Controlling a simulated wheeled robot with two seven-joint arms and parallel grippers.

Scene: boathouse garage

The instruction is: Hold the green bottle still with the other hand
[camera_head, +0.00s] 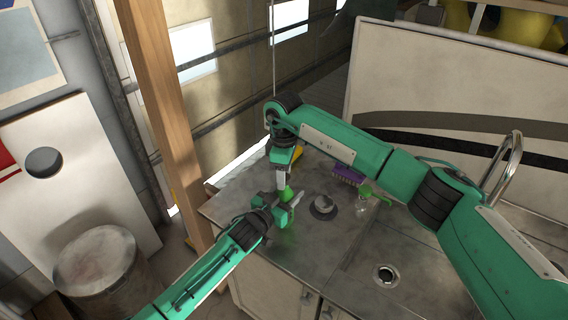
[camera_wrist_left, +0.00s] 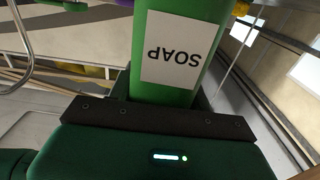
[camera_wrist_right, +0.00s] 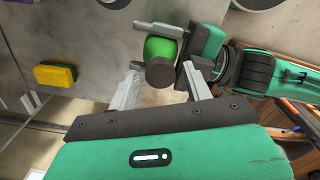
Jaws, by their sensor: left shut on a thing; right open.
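The green bottle (camera_head: 287,194) stands out over the near-left part of the metal counter. Its white SOAP label fills much of the left wrist view (camera_wrist_left: 172,48), upside down there. My left gripper (camera_head: 283,207) comes in from the side and is shut on the bottle. My right gripper (camera_wrist_right: 160,78) points down from above, with its fingers open. In the right wrist view the bottle's dark round top (camera_wrist_right: 160,73) lies between or just beyond those fingertips, and its green body (camera_wrist_right: 160,48) shows behind. I cannot tell whether the right fingers touch it.
A purple brush or sponge (camera_head: 349,174) and a small green-topped item (camera_head: 366,190) lie on the counter to the right. A yellow sponge (camera_wrist_right: 56,75) is left of the bottle in the right wrist view. A drain (camera_head: 385,272) and curved metal tap (camera_head: 507,165) are farther right.

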